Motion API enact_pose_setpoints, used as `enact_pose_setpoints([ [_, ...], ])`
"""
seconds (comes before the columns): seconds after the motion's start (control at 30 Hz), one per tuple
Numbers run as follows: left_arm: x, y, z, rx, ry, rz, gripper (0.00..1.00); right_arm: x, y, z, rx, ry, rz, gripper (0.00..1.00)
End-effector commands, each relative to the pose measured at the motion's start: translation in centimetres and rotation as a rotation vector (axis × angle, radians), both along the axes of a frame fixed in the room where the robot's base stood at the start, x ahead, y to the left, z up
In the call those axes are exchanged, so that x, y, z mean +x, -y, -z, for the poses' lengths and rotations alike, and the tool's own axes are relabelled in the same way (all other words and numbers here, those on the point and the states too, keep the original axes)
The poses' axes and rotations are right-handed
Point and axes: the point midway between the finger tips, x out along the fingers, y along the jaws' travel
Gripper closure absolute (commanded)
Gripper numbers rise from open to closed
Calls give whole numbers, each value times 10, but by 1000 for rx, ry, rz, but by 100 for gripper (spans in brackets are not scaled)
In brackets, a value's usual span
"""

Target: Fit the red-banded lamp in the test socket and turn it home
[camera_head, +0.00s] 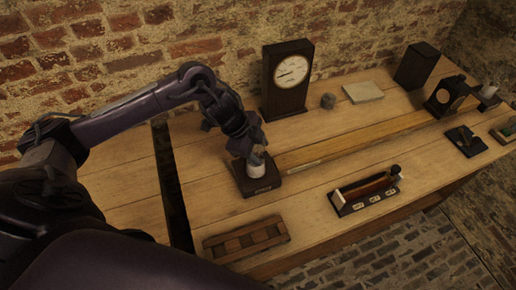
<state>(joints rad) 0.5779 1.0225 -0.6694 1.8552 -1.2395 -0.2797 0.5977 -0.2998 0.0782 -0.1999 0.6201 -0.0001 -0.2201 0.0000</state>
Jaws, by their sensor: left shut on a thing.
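My left gripper (256,158) points down over the test socket. The socket is a pale round fitting (256,171) on a dark square base (262,187) with a small label on its front. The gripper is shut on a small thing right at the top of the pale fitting. It is probably the lamp, but the fingers hide most of it, and I cannot make out a red band. I cannot tell how deep it sits in the socket. My right gripper is not in view.
A dark-cased dial (291,75) stands behind. A slotted wooden rack (246,239) lies in front. A slide instrument on a dark base (367,191) is to the right. A long wooden strip (365,139) crosses the wooden bench (310,205). Dark apparatus (446,95) stands far right.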

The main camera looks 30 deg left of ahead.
Motion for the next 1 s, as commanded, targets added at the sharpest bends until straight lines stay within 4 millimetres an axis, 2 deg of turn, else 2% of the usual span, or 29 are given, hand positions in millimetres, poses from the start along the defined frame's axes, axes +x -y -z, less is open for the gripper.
enact_pose_setpoints([
  [0.2,0,1,1,0,-4,283,80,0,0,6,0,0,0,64],
  [0.57,-2,1,1,2,-7,341,80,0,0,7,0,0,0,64],
  [0.67,-2,2,2,1,-5,419,80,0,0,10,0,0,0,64],
  [0.77,-2,2,1,1,-4,568,80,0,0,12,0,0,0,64],
  [1.0,-5,1,-2,3,-7,667,80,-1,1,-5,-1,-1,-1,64],
])
